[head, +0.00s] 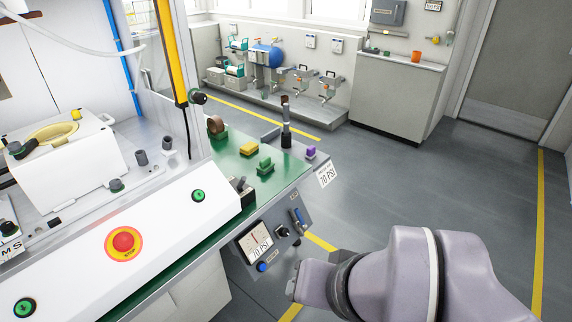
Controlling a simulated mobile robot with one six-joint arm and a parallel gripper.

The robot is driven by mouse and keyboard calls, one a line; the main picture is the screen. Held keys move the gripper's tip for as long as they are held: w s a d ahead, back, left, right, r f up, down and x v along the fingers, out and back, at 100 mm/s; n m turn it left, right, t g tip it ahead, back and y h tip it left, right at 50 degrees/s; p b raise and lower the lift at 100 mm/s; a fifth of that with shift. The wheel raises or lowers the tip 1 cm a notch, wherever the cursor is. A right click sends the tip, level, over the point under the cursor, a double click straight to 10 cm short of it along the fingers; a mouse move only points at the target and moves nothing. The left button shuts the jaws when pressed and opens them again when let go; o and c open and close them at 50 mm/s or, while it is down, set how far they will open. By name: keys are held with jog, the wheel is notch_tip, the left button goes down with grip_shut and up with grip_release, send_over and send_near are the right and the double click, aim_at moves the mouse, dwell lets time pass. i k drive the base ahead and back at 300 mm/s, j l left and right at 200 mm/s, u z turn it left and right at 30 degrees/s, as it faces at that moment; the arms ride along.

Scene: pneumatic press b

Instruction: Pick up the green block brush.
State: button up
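The green block brush (265,166) lies on the green work surface (228,160) at the right end of the press bench, in the head view. It looks like a small green block with a raised upper part; its bristles cannot be made out. Part of my arm shows at the lower right, beyond the bench's right end and apart from the brush. My gripper's fingers do not show, so whether it is open or shut is hidden.
A yellow block (249,148) lies just behind the green brush, and a purple block (310,153) is to its right. A dark upright tool (286,125) stands behind it. A brown roll (216,126) is at the back left. Open floor (400,170) lies right of the bench.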

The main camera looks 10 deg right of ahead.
aim_at(266, 166)
jog(key=i+l+u, duration=0.2)
jog(key=i, duration=0.5)
jog(key=i+l+u, duration=0.25)
jog(key=i+l, duration=0.3)
jog(key=i, duration=0.15)
jog(key=i+l+u, duration=0.2)
jog(key=i+l, duration=0.35)
jog(key=i, duration=0.1)
